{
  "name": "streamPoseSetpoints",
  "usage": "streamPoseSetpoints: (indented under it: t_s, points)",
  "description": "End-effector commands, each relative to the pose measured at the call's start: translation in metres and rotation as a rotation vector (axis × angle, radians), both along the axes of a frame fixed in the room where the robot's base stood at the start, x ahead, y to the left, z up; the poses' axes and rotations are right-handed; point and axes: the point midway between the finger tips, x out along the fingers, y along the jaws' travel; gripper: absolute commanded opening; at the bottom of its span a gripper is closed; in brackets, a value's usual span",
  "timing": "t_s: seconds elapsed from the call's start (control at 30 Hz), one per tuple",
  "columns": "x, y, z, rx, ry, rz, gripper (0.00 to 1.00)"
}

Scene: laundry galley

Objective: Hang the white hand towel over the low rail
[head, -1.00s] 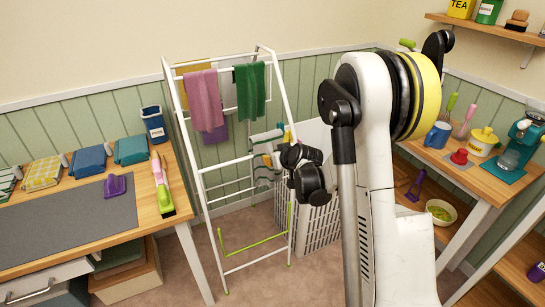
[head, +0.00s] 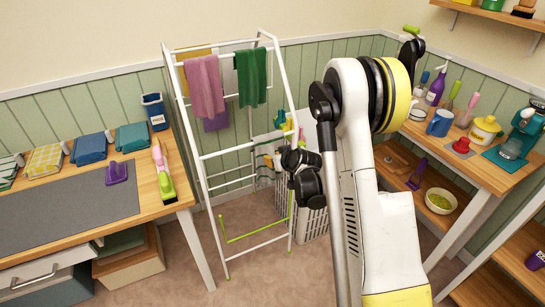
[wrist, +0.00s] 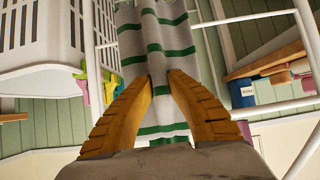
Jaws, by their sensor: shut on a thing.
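The white hand towel with green stripes (wrist: 158,38) hangs in my gripper (wrist: 160,80), its fingers shut on it, in the wrist view. In the head view only part of the towel (head: 266,138) shows beside the drying rack's right post, with my wrist and arm covering the rest. The white drying rack (head: 204,185) stands left of my arm. It has a mid-height front bar, lower bars, and a green bar (head: 255,233) near the floor. I cannot tell whether the towel touches any bar.
Pink (head: 205,88) and green (head: 251,80) cloths hang on the rack's top. A white slatted basket (head: 312,220) stands behind my wrist. A worktop (head: 150,213) is at left, a shelf unit (head: 470,175) at right. The floor in front of the rack is clear.

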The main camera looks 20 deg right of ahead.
Motion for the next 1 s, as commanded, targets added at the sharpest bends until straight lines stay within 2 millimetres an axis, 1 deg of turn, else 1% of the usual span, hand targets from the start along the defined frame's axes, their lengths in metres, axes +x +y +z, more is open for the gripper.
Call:
streamPoseSetpoints:
  t_s: [0.47,1.0]
  points:
    - [0.0001,-0.0001,-0.0002,0.000,0.000,0.000,0.00]
    - [0.0003,-0.0001,-0.0064,0.000,0.000,0.000,0.00]
